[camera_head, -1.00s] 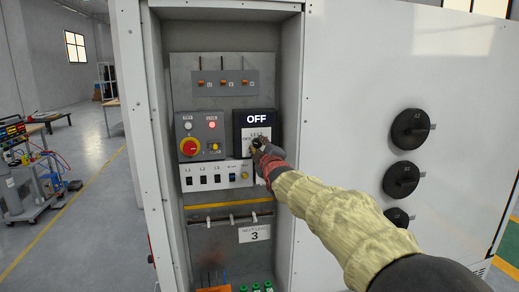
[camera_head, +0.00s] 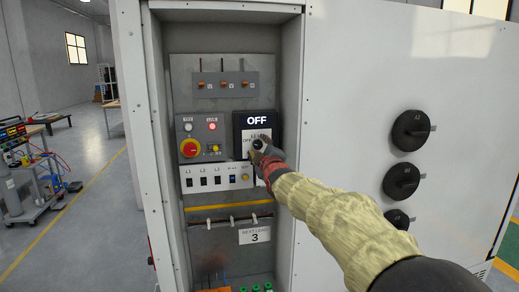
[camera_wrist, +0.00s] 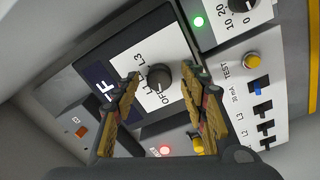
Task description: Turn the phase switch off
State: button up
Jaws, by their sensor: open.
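The phase switch is a dark round knob (camera_wrist: 159,77) on a white plate printed OFF, L1, L2 and L3. In the head view, the plate (camera_head: 258,133) sits below a dark display (camera_head: 257,120) reading OFF. My gripper (camera_wrist: 166,73) is open, with one fingertip on each side of the knob in the wrist view. Whether the fingertips touch the knob I cannot tell. In the head view my gripper (camera_head: 260,150) covers the knob and part of the plate. The knob's exact pointing is too small to read.
Left of the plate is a grey box with a red stop button (camera_head: 190,148) and a yellow switch (camera_head: 213,149). A white breaker strip (camera_head: 215,179) lies below. The cabinet's side wall (camera_head: 290,100) stands close to the right of my gripper.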

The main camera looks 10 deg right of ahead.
jog(key=shift+s, duration=0.1)
jog(key=s, duration=1.1)
jog(key=shift+s+f, duration=0.25)
jog(key=shift+s, duration=0.15)
jog(key=s+r, duration=0.5)
jog(key=s, duration=0.2)
jog(key=s+r, duration=0.4)
jog(key=s, duration=0.4)
jog(key=shift+s+r, duration=0.15)
jog(key=shift+r, duration=0.2)
jog(key=s+p, duration=0.8)
jog(key=s, duration=0.7)
